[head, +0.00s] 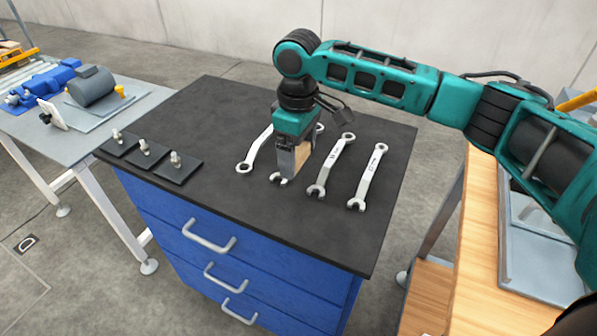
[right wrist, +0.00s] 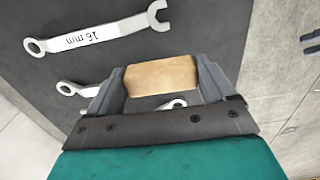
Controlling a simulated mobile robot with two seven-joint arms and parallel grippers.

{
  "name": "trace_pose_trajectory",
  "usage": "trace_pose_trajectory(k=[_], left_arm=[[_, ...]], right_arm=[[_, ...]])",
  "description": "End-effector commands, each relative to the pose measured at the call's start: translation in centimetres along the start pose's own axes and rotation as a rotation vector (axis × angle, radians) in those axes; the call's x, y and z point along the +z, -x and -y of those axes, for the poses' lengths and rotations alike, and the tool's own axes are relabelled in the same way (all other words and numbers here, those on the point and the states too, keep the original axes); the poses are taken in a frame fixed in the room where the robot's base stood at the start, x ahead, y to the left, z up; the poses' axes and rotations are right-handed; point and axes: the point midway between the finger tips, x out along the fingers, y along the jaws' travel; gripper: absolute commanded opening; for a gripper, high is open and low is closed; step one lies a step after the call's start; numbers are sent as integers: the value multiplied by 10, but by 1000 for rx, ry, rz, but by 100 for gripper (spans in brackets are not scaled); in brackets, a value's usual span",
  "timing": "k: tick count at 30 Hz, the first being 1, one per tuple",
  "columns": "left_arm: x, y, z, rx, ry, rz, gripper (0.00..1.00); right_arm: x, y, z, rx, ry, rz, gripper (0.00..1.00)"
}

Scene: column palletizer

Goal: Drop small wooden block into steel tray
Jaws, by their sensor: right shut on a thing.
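The small wooden block (head: 303,154) is held between the fingers of my right gripper (head: 291,163), above the dark top of the blue drawer cabinet. In the right wrist view the block (right wrist: 162,76) spans the gap between both fingers of the gripper (right wrist: 160,82). A grey steel tray (head: 541,284) lies on the wooden table at the right. My arm covers part of it. My left gripper is not in view.
Several wrenches lie on the cabinet top (head: 230,110), around and below the gripper, including one at the right (head: 368,178). Small dark plates with bolts (head: 177,168) sit at its left edge. A gap separates the cabinet from the wooden table (head: 482,215).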

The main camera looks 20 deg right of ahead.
Motion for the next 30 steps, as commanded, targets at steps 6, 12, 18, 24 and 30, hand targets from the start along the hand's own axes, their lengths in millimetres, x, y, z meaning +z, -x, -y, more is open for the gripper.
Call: trace_pose_trajectory(k=[6, 12, 18, 24, 30], left_arm=[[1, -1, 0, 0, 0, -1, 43], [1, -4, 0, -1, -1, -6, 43], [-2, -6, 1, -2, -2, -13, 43], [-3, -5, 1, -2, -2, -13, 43], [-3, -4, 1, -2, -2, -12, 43]], right_arm=[[0, -17, 0, -1, 0, 1, 54], [0, -46, 0, -1, 0, 3, 54], [0, -55, 0, 1, 1, -1, 54], [0, -56, 0, 0, 1, 1, 54], [0, -57, 0, 0, 0, 0, 98]])
